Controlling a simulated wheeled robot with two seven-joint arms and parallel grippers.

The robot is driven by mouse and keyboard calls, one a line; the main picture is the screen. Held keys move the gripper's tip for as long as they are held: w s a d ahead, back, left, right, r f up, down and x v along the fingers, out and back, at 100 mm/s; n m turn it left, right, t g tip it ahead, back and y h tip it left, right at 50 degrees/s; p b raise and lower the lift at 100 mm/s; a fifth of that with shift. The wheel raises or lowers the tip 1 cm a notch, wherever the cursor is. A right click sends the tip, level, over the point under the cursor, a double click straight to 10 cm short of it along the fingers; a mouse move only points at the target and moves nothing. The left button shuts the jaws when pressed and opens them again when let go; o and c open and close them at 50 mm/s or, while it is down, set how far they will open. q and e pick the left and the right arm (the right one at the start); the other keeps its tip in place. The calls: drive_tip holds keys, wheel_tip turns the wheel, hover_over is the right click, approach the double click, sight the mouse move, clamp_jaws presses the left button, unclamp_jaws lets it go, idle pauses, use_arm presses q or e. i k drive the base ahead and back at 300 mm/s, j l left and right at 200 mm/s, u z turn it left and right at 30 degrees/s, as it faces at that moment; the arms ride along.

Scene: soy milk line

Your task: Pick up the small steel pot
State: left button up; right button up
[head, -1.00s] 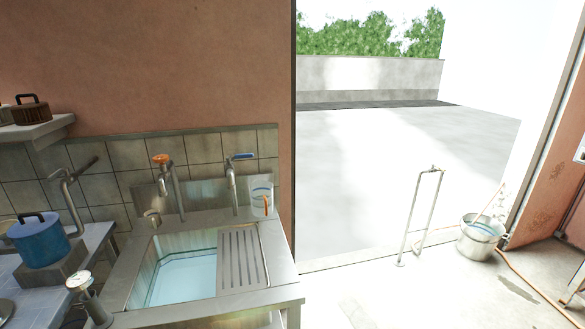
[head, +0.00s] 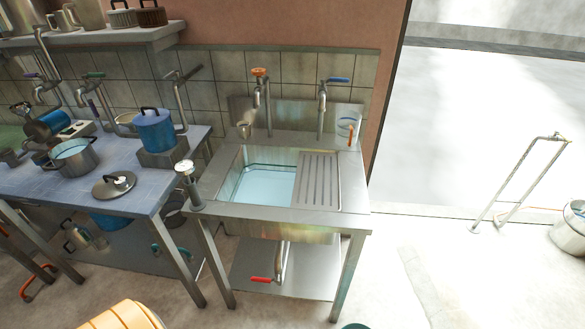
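An open steel pot (head: 72,158) with side handles and pale contents stands on the blue-tiled table (head: 125,203) at the left. A steel lid (head: 114,185) with a dark knob lies on the table. A blue lidded pot (head: 156,131) stands on a grey block at the table's right. Neither gripper is in view.
A steel sink (head: 270,185) holding water, with two taps, stands right of the table. A shelf (head: 90,42) with pots hangs above. A metal pipe stand (head: 518,180) and a bucket (head: 572,232) are at the right. An orange object (head: 125,316) shows at the bottom edge.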

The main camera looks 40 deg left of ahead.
sight(77, 157)
drive_tip(key=u, duration=2.65)
drive_tip(key=i+j+z, duration=0.35)
drive_tip(key=i+j, duration=0.3)
drive_tip(key=i+j+z, duration=0.2)
drive_tip(key=i+j, duration=0.2)
drive_tip(key=i+j+z, duration=0.2)
drive_tip(key=i+j, duration=0.2)
drive_tip(key=i+j+z, duration=0.15)
drive_tip(key=i+j, duration=0.15)
drive_tip(key=j, duration=0.25)
drive_tip(key=i+j+z, duration=0.2)
drive_tip(key=j, duration=0.35)
